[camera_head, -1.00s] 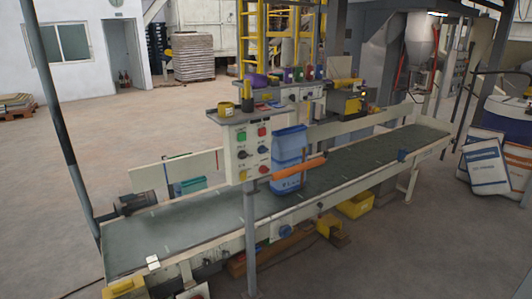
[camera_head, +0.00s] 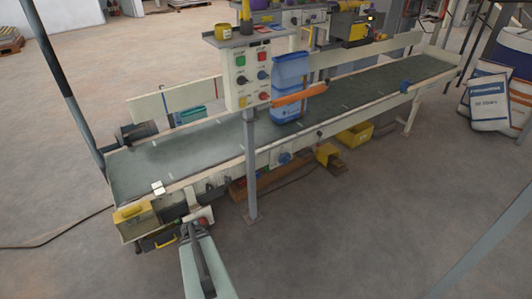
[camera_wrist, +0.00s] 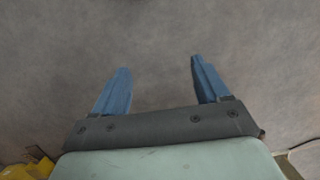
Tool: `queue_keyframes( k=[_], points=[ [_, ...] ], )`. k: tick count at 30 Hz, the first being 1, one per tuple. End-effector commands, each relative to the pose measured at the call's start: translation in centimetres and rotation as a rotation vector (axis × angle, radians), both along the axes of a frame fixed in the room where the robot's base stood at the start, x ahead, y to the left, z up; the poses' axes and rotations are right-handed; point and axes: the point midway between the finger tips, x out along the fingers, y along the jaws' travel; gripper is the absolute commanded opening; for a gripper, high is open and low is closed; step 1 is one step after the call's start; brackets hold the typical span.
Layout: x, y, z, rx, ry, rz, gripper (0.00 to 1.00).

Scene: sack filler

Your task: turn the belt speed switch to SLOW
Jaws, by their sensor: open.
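The control panel (camera_head: 232,88) stands on a post over the near side of the conveyor. It carries green and red buttons, a dark knob (camera_head: 241,79), a blue knob (camera_head: 261,75) and further yellow and red controls. The lettering is too small to read, so I cannot tell which knob is the belt speed switch or where it points. My gripper (camera_wrist: 157,72) is open and empty in the wrist view, with two blue fingers apart over bare floor. My pale green arm end shows at the bottom of the head view, below and apart from the panel.
The conveyor belt (camera_head: 185,157) runs behind the panel, with a blue sack (camera_head: 289,105) on it and an orange bar (camera_head: 300,94) in front. A yellow box (camera_head: 132,213) is at its near left end. White sacks (camera_head: 488,103) stand at right. Floor in front is clear.

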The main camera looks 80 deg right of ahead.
Motion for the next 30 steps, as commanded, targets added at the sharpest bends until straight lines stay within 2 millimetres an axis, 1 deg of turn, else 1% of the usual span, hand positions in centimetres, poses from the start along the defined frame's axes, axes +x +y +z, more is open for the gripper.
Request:
queue_keyframes(
  k=[1,8,14,15,17,18,23,26,29,30],
  points=[
    [-0.4,-1.8,0.5,-0.012,-0.015,-0.039,0.74],
    [-2.4,-8.8,3.4,-0.060,-0.088,-0.197,0.74],
    [-5.1,-15.0,6.5,-0.106,-0.165,-0.343,0.74],
    [-5.7,-16.2,7.1,-0.116,-0.183,-0.373,0.74],
    [-6.7,-18.1,8.2,-0.132,-0.210,-0.418,0.74],
    [-7.4,-19.3,9.0,-0.144,-0.230,-0.447,0.74],
    [-10.6,-24.4,12.4,-0.193,-0.316,-0.570,0.74],
    [-12.8,-27.5,14.9,-0.227,-0.376,-0.654,0.74],
    [-15.3,-30.7,17.7,-0.264,-0.445,-0.750,0.74],
    [-16.3,-32.0,19.1,-0.280,-0.476,-0.791,0.74]
  ],
)
